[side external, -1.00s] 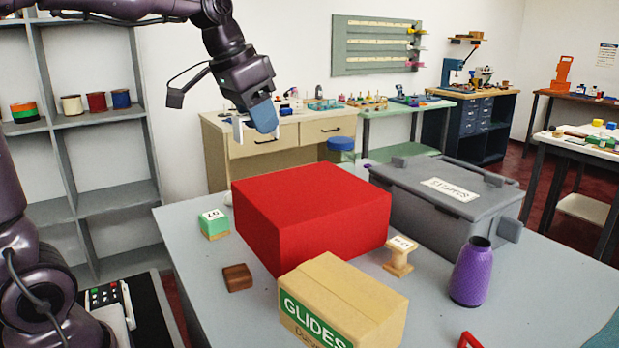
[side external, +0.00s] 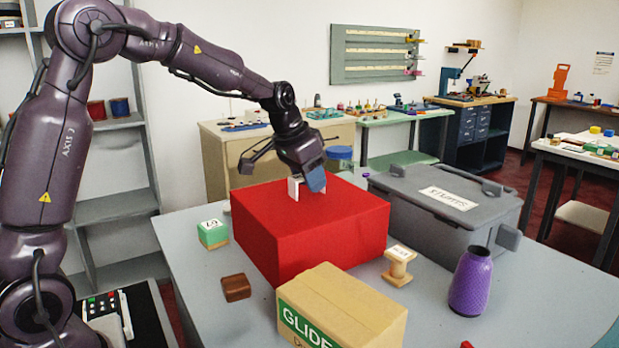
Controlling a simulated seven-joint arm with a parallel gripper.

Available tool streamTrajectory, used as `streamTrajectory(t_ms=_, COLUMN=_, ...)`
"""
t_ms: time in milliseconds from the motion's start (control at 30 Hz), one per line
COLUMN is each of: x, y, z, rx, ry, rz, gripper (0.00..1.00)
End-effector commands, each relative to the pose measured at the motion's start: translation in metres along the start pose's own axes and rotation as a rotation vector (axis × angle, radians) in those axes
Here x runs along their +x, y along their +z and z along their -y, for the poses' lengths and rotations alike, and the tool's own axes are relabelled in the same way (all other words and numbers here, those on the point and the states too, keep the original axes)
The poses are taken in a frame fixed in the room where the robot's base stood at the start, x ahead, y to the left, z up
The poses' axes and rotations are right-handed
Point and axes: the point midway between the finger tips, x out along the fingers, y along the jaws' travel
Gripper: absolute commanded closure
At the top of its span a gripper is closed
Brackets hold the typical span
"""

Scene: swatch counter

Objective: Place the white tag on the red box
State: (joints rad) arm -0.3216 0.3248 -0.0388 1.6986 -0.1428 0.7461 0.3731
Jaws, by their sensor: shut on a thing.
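The red box (side external: 330,240) stands on the grey table, its flat top bare apart from my gripper there. My gripper (side external: 307,187) is over the far middle of that top, pointing down, with a blue fingertip facing the camera. It is shut on a small white piece (side external: 294,188), which I take to be the white tag. The blue fingertip hides part of this piece. Its lower edge is at or just above the box top; I cannot tell whether it touches.
A cardboard box (side external: 345,308) stands in front of the red box, and a grey lidded case (side external: 400,205) behind right. A purple vase (side external: 470,280), wooden spool (side external: 398,266), green block (side external: 212,236) and brown block (side external: 236,287) stand around. The table's right front is fairly clear.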

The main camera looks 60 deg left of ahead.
Motion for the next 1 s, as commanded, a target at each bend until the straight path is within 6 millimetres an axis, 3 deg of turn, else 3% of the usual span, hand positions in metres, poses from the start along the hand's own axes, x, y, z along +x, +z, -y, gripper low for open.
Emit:
streamTrajectory(t_ms=400, x=0.005, y=0.003, z=0.0, rx=0.0, ry=0.001, rz=0.001, gripper=0.89)
streamTrajectory(t_ms=433, x=0.005, y=0.002, z=0.0, rx=0.0, ry=0.001, rz=0.0, gripper=0.6)
streamTrajectory(t_ms=500, x=0.005, y=0.002, z=0.0, rx=0.0, ry=0.001, rz=0.0, gripper=0.44)
streamTrajectory(t_ms=533, x=0.005, y=0.002, z=0.0, rx=0.0, ry=0.001, rz=0.0, gripper=0.41)
streamTrajectory(t_ms=833, x=0.002, y=0.001, z=0.0, rx=0.001, ry=0.0, rz=-0.001, gripper=0.41)
streamTrajectory(t_ms=1000, x=-0.019, y=-0.001, z=0.0, rx=0.0, ry=-0.002, rz=-0.006, gripper=0.41)
